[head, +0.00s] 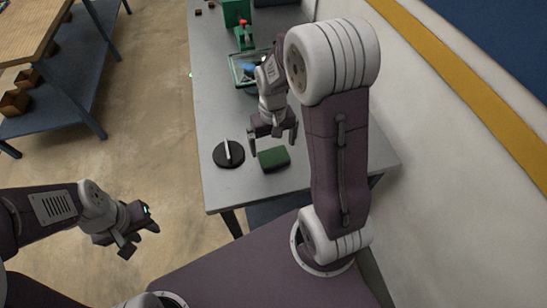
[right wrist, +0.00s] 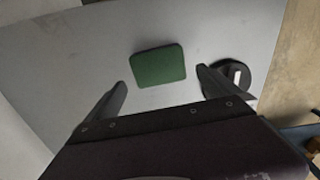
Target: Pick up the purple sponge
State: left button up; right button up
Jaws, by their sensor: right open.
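A green block, sponge-like, (head: 273,158) lies flat on the grey table (head: 224,116). My right gripper (head: 273,146) is open and empty, pointing down just behind the block in the head view. In the right wrist view, the green block (right wrist: 159,66) appears between and beyond the two fingertips, and neither finger visibly touches it. The height of the right gripper above the table is hard to judge. My left gripper (head: 140,239) hangs over the floor left of the table, with its fingers apart and nothing between them.
A black disc with a pale handle (head: 228,154) lies left of the block; it also shows in the right wrist view (right wrist: 231,77). Farther back stand a clear-sided tray (head: 240,69) and a green device (head: 238,14). A wall borders the table's right.

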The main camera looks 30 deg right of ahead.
aim_at(274, 156)
jog(key=f, duration=0.4)
jog(key=shift+s+d+f, duration=0.1)
jog(key=shift+s+f, duration=0.1)
jog(key=shift+s, duration=0.1)
jog(key=shift+w+f, duration=0.1)
jog(key=shift+f, duration=0.1)
jog(key=c, duration=1.1)
jog(key=shift+r, duration=0.55)
jog(key=shift+c, duration=0.2)
notch_tip(274, 156, up, 3)
jog(key=s+a+r, duration=0.6)
jog(key=a+r, duration=0.1)
jog(key=a, duration=0.3)
jog(key=shift+s, duration=0.2)
